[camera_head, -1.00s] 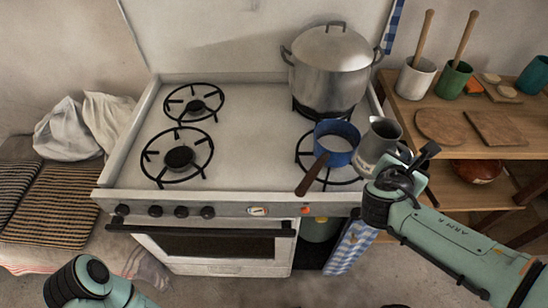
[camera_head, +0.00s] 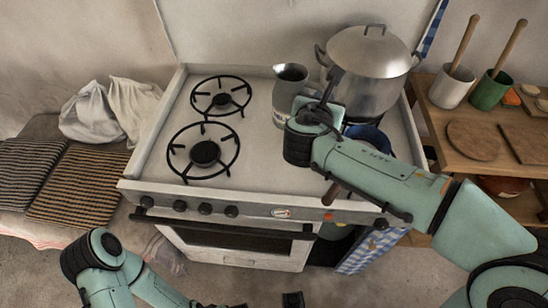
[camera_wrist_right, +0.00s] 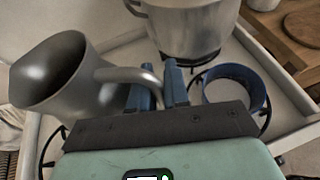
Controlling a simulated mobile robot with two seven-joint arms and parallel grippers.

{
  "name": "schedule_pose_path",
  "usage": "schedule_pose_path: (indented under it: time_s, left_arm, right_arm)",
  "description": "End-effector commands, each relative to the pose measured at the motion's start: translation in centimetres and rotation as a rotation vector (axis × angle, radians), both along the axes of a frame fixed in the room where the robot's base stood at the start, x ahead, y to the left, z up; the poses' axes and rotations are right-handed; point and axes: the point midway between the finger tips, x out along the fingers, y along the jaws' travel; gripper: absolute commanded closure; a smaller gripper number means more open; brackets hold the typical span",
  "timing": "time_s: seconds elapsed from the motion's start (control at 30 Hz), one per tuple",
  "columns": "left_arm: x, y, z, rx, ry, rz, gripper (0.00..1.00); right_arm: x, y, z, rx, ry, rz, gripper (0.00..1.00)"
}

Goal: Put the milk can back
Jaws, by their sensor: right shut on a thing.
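The milk can (camera_head: 288,90) is a grey metal pitcher with a wide open mouth. It is upright over the stove's back middle, left of the big pot; whether it touches the stovetop is unclear. In the right wrist view the can (camera_wrist_right: 60,80) is at the left, its handle running between my fingers. My right gripper (camera_wrist_right: 160,88) is shut on that handle; in the head view the gripper (camera_head: 322,100) is partly hidden by its own wrist.
A large lidded pot (camera_head: 370,75) stands on the back right burner, close to the can. A blue saucepan (camera_wrist_right: 235,88) is on the front right burner, mostly hidden under my right arm in the head view. The left burners (camera_head: 204,152) are empty. A wooden shelf (camera_head: 440,120) stands at right.

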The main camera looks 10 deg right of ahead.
Motion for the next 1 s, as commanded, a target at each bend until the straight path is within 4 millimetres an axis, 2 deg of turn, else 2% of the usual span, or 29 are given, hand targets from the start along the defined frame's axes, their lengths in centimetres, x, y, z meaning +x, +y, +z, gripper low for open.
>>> schedule_pose_path:
  time_s: [0.1,0.2,0.27,0.5,0.7,1.0]
  left_arm:
    - [-0.2,-0.1,0.2,-0.002,0.005,-0.002,0.57]
    - [-0.2,-0.1,-0.1,-0.002,0.005,-0.002,0.57]
    - [-0.1,-0.1,-0.4,-0.002,0.001,-0.001,0.57]
    - [0.5,0.0,-2.0,0.002,-0.022,0.004,0.57]
    - [1.1,0.0,-3.1,0.005,-0.041,0.008,0.57]
    - [1.7,0.1,-3.8,0.01,-0.058,0.013,0.57]
  right_arm:
    - [0.5,1.4,0.5,0.001,-0.003,0.026,1.0]
    - [0.6,1.8,-0.3,0.001,0.001,0.035,1.0]
    - [0.7,1.9,-1.4,0.0,0.002,0.036,1.0]
    - [0.6,1.8,-7.6,-0.002,0.005,0.035,1.0]
    - [0.6,1.8,-12.0,0.0,0.003,0.035,1.0]
    - [0.6,1.8,-14.6,0.001,0.0,0.034,1.0]
